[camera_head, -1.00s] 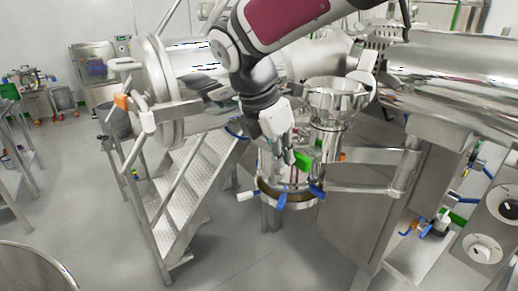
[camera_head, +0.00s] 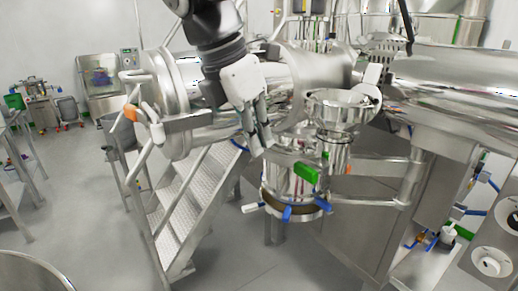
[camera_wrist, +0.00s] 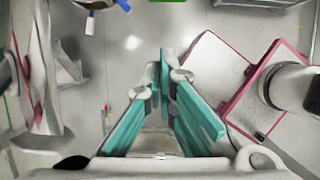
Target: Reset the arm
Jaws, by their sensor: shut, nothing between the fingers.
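My arm reaches down from the top of the head view, dark at the wrist with a white gripper body. In the wrist view, the teal-padded fingers (camera_wrist: 168,68) come close together over the grey floor. The upper arm is out of the head view.
A steel funnel (camera_head: 341,106) and a clamped vessel (camera_head: 291,181) with blue handles are close to the right of my gripper. A horizontal steel cylinder (camera_head: 190,92) lies behind it. Steel steps (camera_head: 192,200) stand below left. Open floor (camera_head: 90,215) lies further left.

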